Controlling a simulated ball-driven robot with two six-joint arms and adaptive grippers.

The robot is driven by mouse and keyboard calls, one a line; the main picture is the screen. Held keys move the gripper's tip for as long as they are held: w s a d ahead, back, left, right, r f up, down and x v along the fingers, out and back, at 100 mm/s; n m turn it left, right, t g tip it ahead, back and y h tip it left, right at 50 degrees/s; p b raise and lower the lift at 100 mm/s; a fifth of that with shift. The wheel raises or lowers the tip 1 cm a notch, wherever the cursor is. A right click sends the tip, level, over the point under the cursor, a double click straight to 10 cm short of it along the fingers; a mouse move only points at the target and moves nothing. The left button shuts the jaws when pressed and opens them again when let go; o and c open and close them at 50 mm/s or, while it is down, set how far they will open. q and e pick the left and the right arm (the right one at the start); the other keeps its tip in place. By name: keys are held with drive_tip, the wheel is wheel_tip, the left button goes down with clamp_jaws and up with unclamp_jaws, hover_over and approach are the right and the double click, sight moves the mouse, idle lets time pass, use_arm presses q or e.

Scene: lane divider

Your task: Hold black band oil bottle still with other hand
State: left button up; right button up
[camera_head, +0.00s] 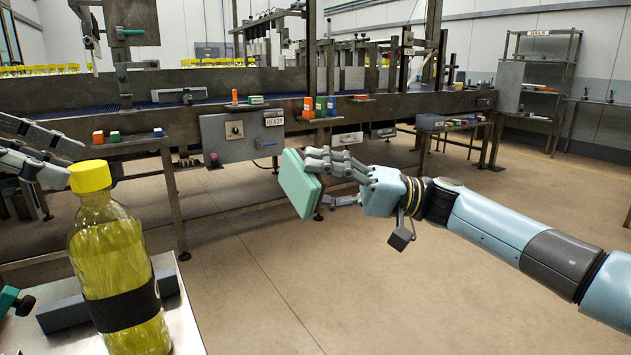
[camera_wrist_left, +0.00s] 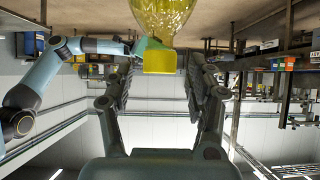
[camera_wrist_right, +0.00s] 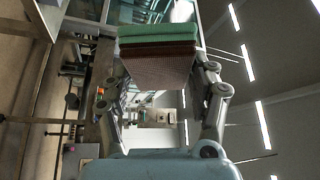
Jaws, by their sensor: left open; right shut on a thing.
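The black band oil bottle (camera_head: 108,255) stands upright at the lower left of the head view, with yellow oil, a yellow cap and a black band low on its body. My left gripper (camera_head: 70,163) is open beside the cap, and I cannot tell from the head view whether it touches. In the left wrist view the yellow cap (camera_wrist_left: 160,62) shows between the spread fingers (camera_wrist_left: 160,75). My right gripper (camera_head: 320,180) is shut on a mint-green pad (camera_head: 298,185), held in the air away from the bottle. The pad's brown textured face (camera_wrist_right: 158,62) shows in the right wrist view.
The bottle stands on a light metal table (camera_head: 180,315) with a dark grey bar (camera_head: 62,312) beside it. A conveyor line (camera_head: 215,90) with a grey control box (camera_head: 242,135) runs behind. The floor between is clear.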

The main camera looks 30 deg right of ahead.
sight(80, 166)
use_arm(q)
drive_tip(key=shift+x, duration=1.75)
clamp_jaws()
